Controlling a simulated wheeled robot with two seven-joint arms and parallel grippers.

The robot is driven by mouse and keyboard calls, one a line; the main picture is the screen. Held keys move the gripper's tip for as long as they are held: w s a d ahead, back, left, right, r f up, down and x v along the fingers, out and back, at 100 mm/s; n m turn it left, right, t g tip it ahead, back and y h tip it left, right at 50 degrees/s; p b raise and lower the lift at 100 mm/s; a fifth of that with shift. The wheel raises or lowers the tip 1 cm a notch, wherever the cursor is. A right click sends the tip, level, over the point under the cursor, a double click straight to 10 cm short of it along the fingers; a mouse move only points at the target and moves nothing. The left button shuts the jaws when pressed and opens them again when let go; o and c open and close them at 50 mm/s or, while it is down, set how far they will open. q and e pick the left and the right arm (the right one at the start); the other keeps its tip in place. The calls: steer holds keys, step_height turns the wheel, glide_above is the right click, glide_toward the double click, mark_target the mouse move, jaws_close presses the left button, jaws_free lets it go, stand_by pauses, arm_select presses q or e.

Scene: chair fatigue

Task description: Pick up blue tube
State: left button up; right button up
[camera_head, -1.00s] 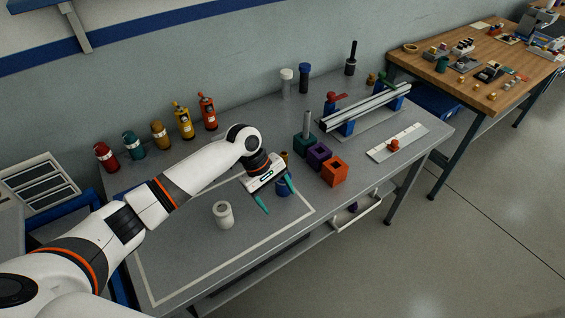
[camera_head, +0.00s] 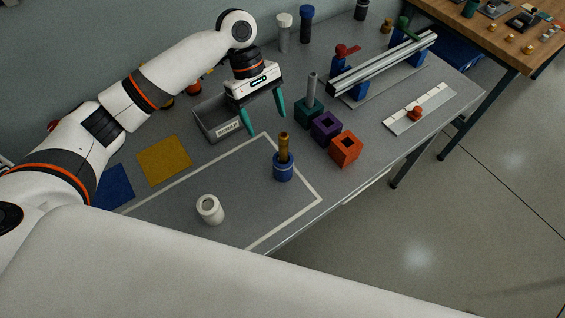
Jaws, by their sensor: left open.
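A short blue tube (camera_head: 284,171) stands upright on the grey workbench, inside the white outlined area. A brown-gold rod (camera_head: 284,146) stands in it and sticks out of its top. My left gripper (camera_head: 266,124) has two teal fingers, spread apart and pointing down, with nothing between them. It is up and behind the blue tube, apart from it, in front of a grey labelled bin (camera_head: 209,123). A taller dark tube with a blue top (camera_head: 306,24) stands at the back beside a white-capped one (camera_head: 284,32). My right gripper is not in view.
Green (camera_head: 309,113), purple (camera_head: 326,127) and orange (camera_head: 345,149) blocks stand to the right, near a metal rail fixture (camera_head: 384,63). My white arm link crosses the bottom.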

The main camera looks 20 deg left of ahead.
mark_target(277, 153)
arm_select(q)
steer(key=x, duration=0.4)
steer(key=p+x, duration=0.1)
steer(key=x, duration=0.8)
steer(key=shift+w+a+p, duration=0.1)
steer(key=shift+w+p, duration=0.2)
steer(key=shift+w, duration=0.05)
steer(key=c, duration=1.1)
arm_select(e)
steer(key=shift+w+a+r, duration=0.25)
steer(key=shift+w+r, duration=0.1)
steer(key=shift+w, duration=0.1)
arm_select(q)
steer(key=shift+r, duration=0.1)
